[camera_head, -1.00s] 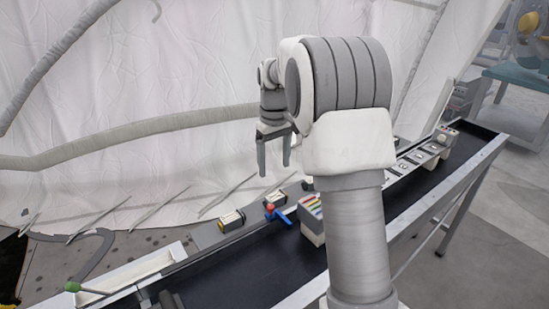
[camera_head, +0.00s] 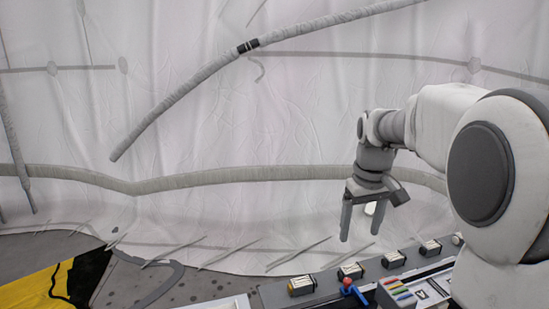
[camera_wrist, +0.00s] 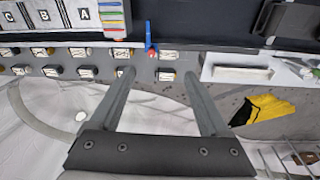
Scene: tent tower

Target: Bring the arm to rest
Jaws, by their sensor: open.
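My gripper (camera_head: 360,222) hangs at the right of the head view, fingers pointing down, above and behind the long bench. Its two fingers stand apart with nothing between them. My arm is bent and fills the right side of the head view, hiding part of the bench.
The bench bears small boxes (camera_head: 301,286), a blue and red tool (camera_head: 354,290) and a block with coloured strips (camera_head: 396,292). White tent fabric (camera_head: 220,120) with grey poles stands behind. A yellow and black cloth (camera_head: 52,287) lies at the lower left.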

